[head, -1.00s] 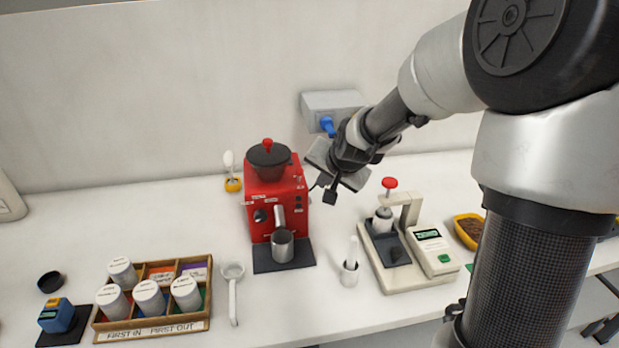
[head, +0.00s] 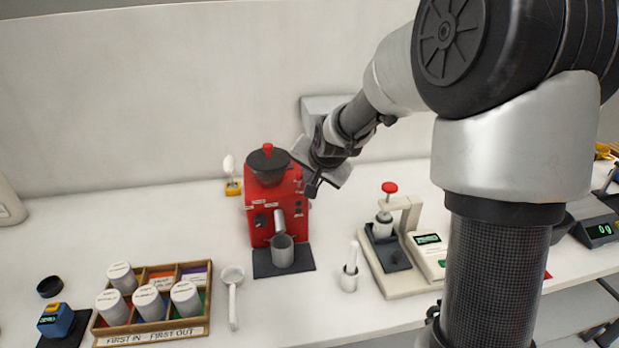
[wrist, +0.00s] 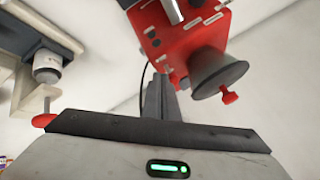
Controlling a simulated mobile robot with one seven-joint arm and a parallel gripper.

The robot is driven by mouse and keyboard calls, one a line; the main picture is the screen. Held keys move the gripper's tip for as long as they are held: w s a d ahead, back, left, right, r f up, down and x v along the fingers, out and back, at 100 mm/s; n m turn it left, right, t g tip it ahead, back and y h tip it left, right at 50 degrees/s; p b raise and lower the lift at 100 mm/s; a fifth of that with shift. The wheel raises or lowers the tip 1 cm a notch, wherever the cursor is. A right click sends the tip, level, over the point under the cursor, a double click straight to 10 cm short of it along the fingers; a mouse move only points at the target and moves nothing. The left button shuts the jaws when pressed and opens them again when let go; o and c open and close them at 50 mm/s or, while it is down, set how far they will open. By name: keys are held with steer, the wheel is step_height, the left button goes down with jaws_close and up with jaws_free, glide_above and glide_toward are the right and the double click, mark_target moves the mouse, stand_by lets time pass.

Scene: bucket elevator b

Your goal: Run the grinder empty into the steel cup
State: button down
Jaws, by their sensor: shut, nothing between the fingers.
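The red grinder (head: 262,205) stands against the back of the counter, with a dark hopper (head: 268,165) and red top knob. It appears upside down in the wrist view (wrist: 185,35), its hopper (wrist: 215,72) toward the right. The steel cup (head: 283,252) stands upright on the dark mat under the grinder's spout. My gripper (head: 312,190) is at the grinder's upper right side in the head view. Its fingers (wrist: 157,82) are shut and empty. Whether they touch the grinder's side is unclear.
A grey wall box (head: 322,108) is partly behind my arm. A tamping or press station (head: 385,275) and a white brush in a cup (head: 349,275) stand right. A wooden rack of jars (head: 150,337), a white scoop (head: 233,290) and a blue device (head: 55,318) lie left.

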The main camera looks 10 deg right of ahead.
steer(key=shift+w+r+g+p, duration=0.2)
steer(key=shift+g+p, duration=0.1)
steer(key=shift+w+r+g+p, duration=0.2)
steer(key=shift+w+g+p, duration=0.05)
steer(key=shift+g+p, duration=0.15)
steer(key=shift+w+r, duration=0.25)
steer(key=shift+w, duration=0.35)
steer(key=shift+w+r, duration=0.2)
steer(key=shift+w, duration=0.4)
steer(key=shift+r, duration=0.2)
steer(key=shift+r+p, duration=0.35)
steer(key=shift+r, duration=0.3)
steer(key=shift+s, duration=0.1)
